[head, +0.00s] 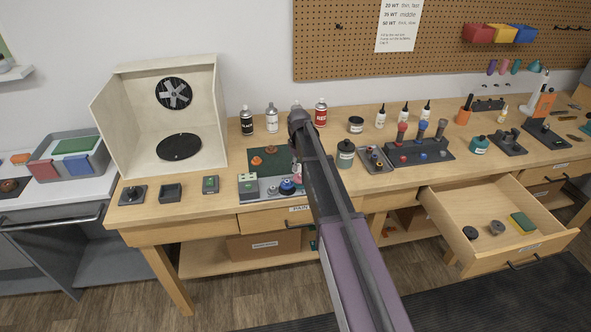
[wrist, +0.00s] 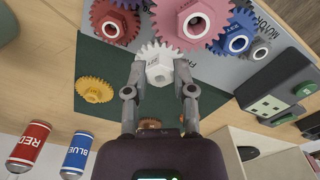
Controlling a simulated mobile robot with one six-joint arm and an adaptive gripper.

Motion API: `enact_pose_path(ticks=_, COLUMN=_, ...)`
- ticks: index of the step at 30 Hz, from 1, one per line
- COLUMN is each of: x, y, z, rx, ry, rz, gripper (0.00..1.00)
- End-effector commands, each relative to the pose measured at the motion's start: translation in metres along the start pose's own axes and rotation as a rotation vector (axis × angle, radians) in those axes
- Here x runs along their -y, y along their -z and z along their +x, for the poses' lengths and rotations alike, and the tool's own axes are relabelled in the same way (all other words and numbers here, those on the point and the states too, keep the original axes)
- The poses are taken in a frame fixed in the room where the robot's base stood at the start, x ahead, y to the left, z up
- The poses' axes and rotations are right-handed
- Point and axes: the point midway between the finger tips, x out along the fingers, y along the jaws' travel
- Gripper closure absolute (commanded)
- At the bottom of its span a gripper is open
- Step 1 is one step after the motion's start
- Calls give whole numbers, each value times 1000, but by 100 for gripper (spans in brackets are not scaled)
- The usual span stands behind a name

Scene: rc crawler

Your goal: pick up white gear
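The white gear (wrist: 159,66) has a toothed rim and a pale hub with a round hole, and stands over the dark green mat (wrist: 93,58) in the wrist view. My gripper (wrist: 159,72) has its two grey fingers on either side of the hub, with a narrow gap seeming to show at each side. The fingertips overlap the gear's rim in the picture; I cannot tell whether they touch it. In the head view my arm hides the gripper, and I cannot make out the white gear.
A large pink-red gear (wrist: 190,24), a dark red gear (wrist: 113,24) and a blue gear (wrist: 236,42) crowd close beyond the white one. A yellow gear (wrist: 94,89) lies to the left. An open drawer (head: 455,222) juts out at the right.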

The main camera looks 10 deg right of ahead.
Motion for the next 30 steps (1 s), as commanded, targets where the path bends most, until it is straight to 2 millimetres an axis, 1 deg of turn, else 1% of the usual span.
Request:
enact_pose_path(ticks=11, x=0, y=0, z=0, rx=0, ry=0, rz=0, gripper=91)
enact_pose_path(ticks=17, x=0, y=0, z=-5, rx=0, ry=0, rz=0, gripper=91)
enact_pose_path(ticks=23, x=0, y=0, z=-17, rx=0, ry=0, rz=-1, gripper=91)
enact_pose_path(ticks=30, x=1, y=0, z=-38, rx=0, ry=0, rz=-1, gripper=91)
